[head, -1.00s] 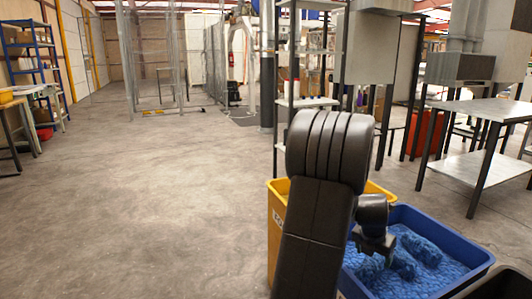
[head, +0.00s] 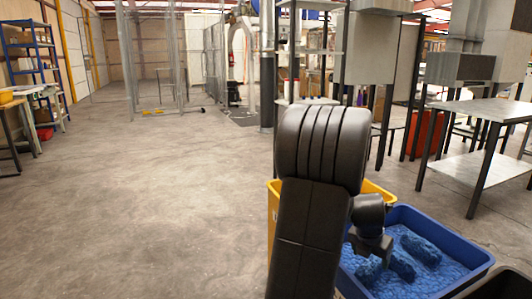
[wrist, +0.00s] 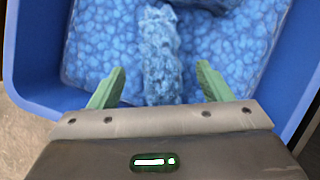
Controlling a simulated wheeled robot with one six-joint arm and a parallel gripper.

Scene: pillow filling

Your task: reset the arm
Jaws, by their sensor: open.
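My arm rises in the middle of the head view and bends down to the right, with my gripper (head: 375,258) over the blue bin (head: 462,260). In the wrist view my gripper (wrist: 158,88) shows two green fingers spread apart. Between and beyond them a fluffy blue clump (wrist: 160,60) lies on the blue filling; nothing is held. The blue bin (wrist: 25,45) surrounds the filling. The head view also shows blue clumps (head: 420,248) in the bin. The gripper's fingertips are hidden or too small to tell in the head view.
A yellow bin (head: 274,215) stands behind my arm, beside the blue bin. A dark container edge (head: 505,285) shows at the bottom right. Metal tables (head: 485,108) and shelving (head: 312,60) stand behind on the right. The floor (head: 150,180) on the left is clear.

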